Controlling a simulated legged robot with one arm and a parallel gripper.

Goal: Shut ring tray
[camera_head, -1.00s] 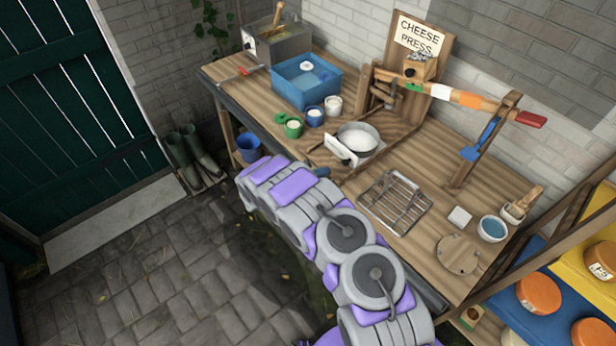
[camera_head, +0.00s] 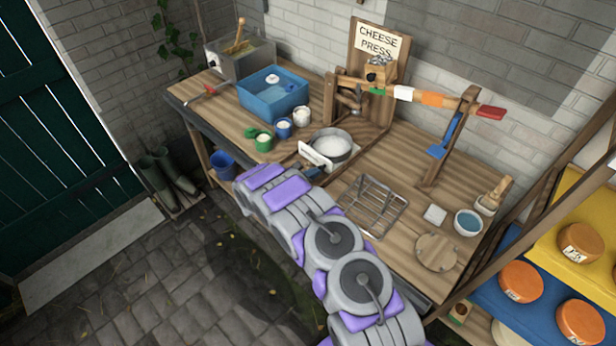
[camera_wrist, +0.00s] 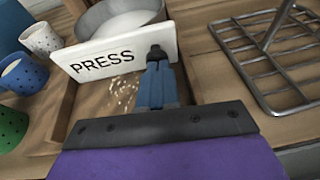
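The ring tray's white front plate (camera_head: 315,155) is at the front middle of the wooden workbench (camera_head: 395,190). A round metal ring (camera_head: 332,134) with white contents stands behind the plate. In the wrist view the plate (camera_wrist: 105,62), lettered PRESS, fills the upper middle, with the ring (camera_wrist: 118,22) behind it. My gripper (camera_wrist: 156,52) has its narrow blue fingers together, with dark tips in front of the plate's right part. I cannot tell whether the tips touch it. No gap shows between the fingers. In the head view the gripper (camera_head: 314,171) is partly hidden by my arm.
Green, blue and white cups (camera_head: 283,129) stand left of the tray, in front of a blue basin (camera_head: 272,98). A wire rack (camera_head: 370,205) lies to its right. The cheese press lever (camera_head: 430,98) spans above the bench. A cheese shelf (camera_head: 540,300) stands at right.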

